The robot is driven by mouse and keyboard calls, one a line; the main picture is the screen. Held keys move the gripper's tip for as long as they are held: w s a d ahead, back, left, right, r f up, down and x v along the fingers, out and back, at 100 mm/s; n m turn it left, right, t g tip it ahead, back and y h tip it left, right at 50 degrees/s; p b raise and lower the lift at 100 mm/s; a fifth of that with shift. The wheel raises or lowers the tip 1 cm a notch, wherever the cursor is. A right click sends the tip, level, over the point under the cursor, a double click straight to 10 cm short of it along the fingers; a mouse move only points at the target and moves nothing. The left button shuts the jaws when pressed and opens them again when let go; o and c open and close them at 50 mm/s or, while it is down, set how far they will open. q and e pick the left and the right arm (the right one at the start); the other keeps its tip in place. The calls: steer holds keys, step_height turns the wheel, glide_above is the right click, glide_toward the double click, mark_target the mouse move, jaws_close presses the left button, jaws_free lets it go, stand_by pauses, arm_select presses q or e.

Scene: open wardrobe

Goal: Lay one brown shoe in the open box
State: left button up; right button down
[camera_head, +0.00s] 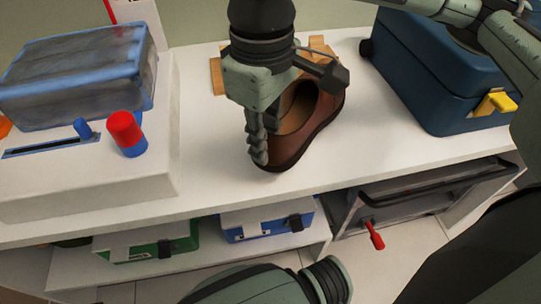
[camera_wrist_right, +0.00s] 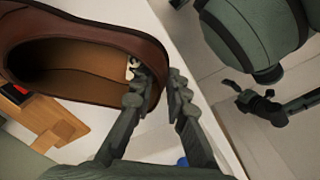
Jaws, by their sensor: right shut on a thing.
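A brown leather shoe (camera_head: 318,125) with a tan inside is tilted over the white shelf top, its opening facing up. My right gripper (camera_head: 258,140) is shut on the rim of the shoe at one end. In the right wrist view the shoe (camera_wrist_right: 110,37) fills the upper left, with the fingers (camera_wrist_right: 155,95) at its edge. I cannot tell whether the shoe touches the shelf. Tan, cardboard-like pieces (camera_head: 217,76) show behind the shoe and gripper, mostly hidden; I cannot tell whether they belong to the open box. My left gripper is not clearly shown.
A blue-edged grey fabric case (camera_head: 80,75) rests on a white block at left, beside a red-and-blue cylinder (camera_head: 127,133). A dark blue case (camera_head: 425,75) stands at right. Green (camera_head: 145,243) and blue (camera_head: 265,220) boxes and a grey bin (camera_head: 430,190) sit below.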

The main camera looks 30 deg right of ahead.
steer(key=shift+w+d+f, duration=0.25)
steer(key=shift+d+f, duration=0.1)
steer(key=shift+d, duration=0.15)
step_height(320, 180, down, 3)
steer(key=shift+f+b, duration=0.15)
steer(key=shift+b, duration=0.35)
steer(key=shift+f, duration=0.3)
arm_select(q)
step_height(320, 180, up, 3)
steer(key=shift+f, duration=0.2)
arm_select(e)
steer(key=shift+f, duration=0.1)
steer(key=c, duration=1.5)
jaws_free()
arm_select(q)
steer(key=shift+f, duration=0.1)
